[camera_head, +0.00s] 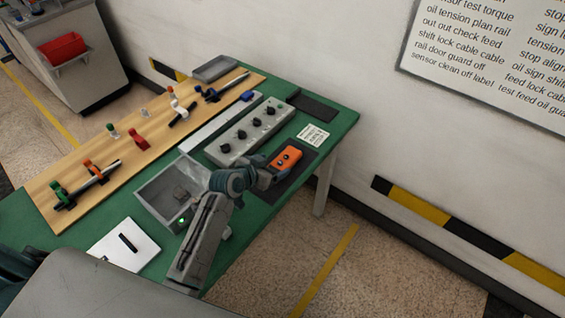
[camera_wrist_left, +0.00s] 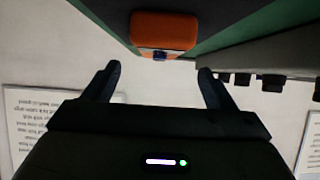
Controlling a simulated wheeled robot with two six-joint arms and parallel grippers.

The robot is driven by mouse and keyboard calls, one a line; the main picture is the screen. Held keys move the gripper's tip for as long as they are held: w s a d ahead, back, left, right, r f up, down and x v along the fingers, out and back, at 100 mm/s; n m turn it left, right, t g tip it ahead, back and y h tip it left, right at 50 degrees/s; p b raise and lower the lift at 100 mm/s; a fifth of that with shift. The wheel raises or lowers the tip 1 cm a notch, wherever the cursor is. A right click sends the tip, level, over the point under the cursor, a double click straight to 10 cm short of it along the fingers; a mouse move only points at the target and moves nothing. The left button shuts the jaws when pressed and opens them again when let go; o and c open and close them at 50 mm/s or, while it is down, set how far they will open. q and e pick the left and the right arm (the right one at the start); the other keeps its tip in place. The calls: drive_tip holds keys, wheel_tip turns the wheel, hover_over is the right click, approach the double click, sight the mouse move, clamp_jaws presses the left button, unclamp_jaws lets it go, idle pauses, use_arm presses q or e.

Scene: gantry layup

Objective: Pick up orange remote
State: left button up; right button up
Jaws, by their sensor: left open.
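The orange remote (camera_head: 286,158) has a dark edge and dark buttons and lies on a dark mat (camera_head: 298,176) near the right edge of the green table. My left gripper (camera_head: 270,172) is at the near end of the remote in the head view, and its fingers are partly hidden by the wrist. In the left wrist view the remote (camera_wrist_left: 164,32) is ahead, at the top middle. The two dark fingertips (camera_wrist_left: 158,70) are spread apart with nothing between them. My right gripper is not in view.
A grey control box (camera_head: 249,130) with black knobs stands beside the remote, and a grey open tray (camera_head: 150,197) lies left of my arm. A wooden board (camera_head: 70,173) holds clamps and pegs. A white card (camera_head: 313,135) lies behind the remote.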

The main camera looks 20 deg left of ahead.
sight(280, 162)
use_arm(q)
drive_tip(key=p+x, duration=0.1)
drive_tip(key=x, duration=0.3)
drive_tip(key=shift+s+p, duration=0.1)
drive_tip(key=shift+p, duration=0.2)
drive_tip(key=shift+w+d+f, duration=0.1)
drive_tip(key=shift+w+f, duration=0.15)
drive_tip(key=shift+w, duration=0.05)
drive_tip(key=shift+w+f, duration=0.15)
drive_tip(key=c, duration=1.2)
drive_tip(key=shift+c, duration=0.7)
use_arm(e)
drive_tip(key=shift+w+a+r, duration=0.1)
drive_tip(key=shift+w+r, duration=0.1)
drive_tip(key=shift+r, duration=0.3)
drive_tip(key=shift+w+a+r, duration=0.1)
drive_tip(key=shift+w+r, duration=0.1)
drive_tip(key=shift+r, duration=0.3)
